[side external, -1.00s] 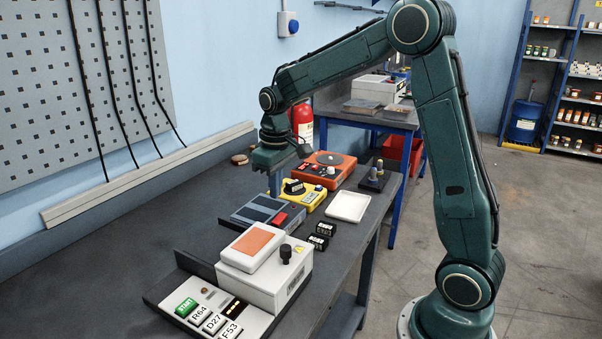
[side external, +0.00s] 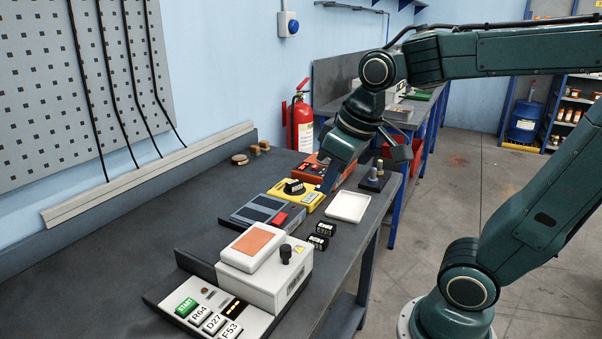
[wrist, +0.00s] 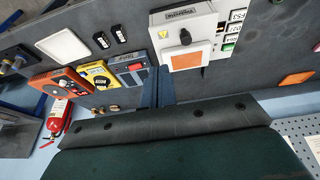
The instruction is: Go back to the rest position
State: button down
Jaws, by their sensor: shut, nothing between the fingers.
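My gripper (side external: 325,187) is shut and empty. In the side external view it hangs tilted over the right part of the bench, in front of the orange device (side external: 312,168) and close to the yellow device (side external: 302,199) in the picture; its exact height above them is hard to tell. In the wrist view the shut fingers (wrist: 157,88) point toward the bench, with nothing held between them.
On the bench are a grey device (side external: 268,213), a white box with an orange pad (side external: 262,280), two small black blocks (side external: 322,236), a white tray (side external: 348,207) and a black stand (side external: 375,179). A red extinguisher (side external: 301,125) stands behind.

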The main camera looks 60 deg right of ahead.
jog(key=s+a+f+t, duration=0.1)
jog(key=s, duration=0.6)
jog(key=shift+a, duration=0.3)
